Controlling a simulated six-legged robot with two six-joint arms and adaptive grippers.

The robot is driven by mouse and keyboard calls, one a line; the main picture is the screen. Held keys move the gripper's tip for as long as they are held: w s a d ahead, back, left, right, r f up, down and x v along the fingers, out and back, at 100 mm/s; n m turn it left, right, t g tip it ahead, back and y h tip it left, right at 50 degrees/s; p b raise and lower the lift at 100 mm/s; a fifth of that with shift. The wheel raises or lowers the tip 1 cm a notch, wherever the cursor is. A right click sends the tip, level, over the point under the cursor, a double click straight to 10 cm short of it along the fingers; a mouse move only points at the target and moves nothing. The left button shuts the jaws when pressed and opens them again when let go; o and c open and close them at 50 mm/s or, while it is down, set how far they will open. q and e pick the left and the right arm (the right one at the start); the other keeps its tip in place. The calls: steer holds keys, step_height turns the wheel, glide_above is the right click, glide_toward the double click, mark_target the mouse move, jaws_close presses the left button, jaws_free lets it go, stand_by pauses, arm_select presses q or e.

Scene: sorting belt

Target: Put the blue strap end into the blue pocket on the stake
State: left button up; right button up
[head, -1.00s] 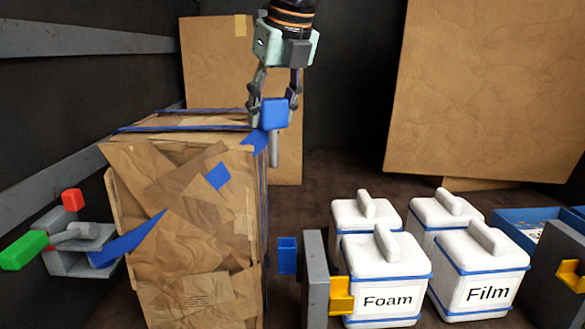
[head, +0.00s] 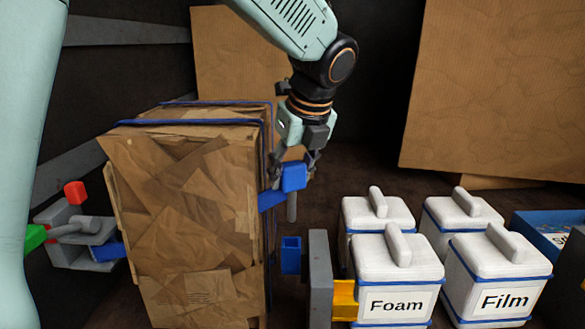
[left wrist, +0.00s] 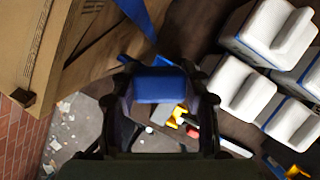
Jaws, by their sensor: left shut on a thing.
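My left gripper (head: 292,165) comes down from above and is shut on the blue strap end (head: 293,177), a blue block with a grey pin below it. A blue strap (head: 272,199) runs from the block to the bale's right side. In the left wrist view the blue strap end (left wrist: 160,85) sits between the fingers. The blue pocket (head: 291,256) is below the held end, apart from it, beside the grey stake (head: 320,280). The pocket's top looks open. My right gripper is not in view.
A large brown paper-wrapped bale (head: 190,220) stands close left of the gripper. White lidded boxes marked Foam (head: 398,265) and Film (head: 496,262) stand right of the stake, with a yellow bracket (head: 345,300) between. A grey clamp with a red block (head: 75,192) is at left.

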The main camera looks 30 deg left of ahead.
mark_target(289, 188)
arm_select(q)
steer(key=shift+f, duration=0.65)
steer(key=shift+x, duration=1.1)
steer(key=shift+s+d+f, duration=0.2)
steer(key=shift+d+f, duration=0.05)
steer(key=shift+f, duration=0.45)
steer(key=shift+w+d+f, duration=0.1)
steer(key=shift+f, duration=0.55)
steer(key=shift+w, duration=0.1)
steer(key=shift+s, duration=0.25)
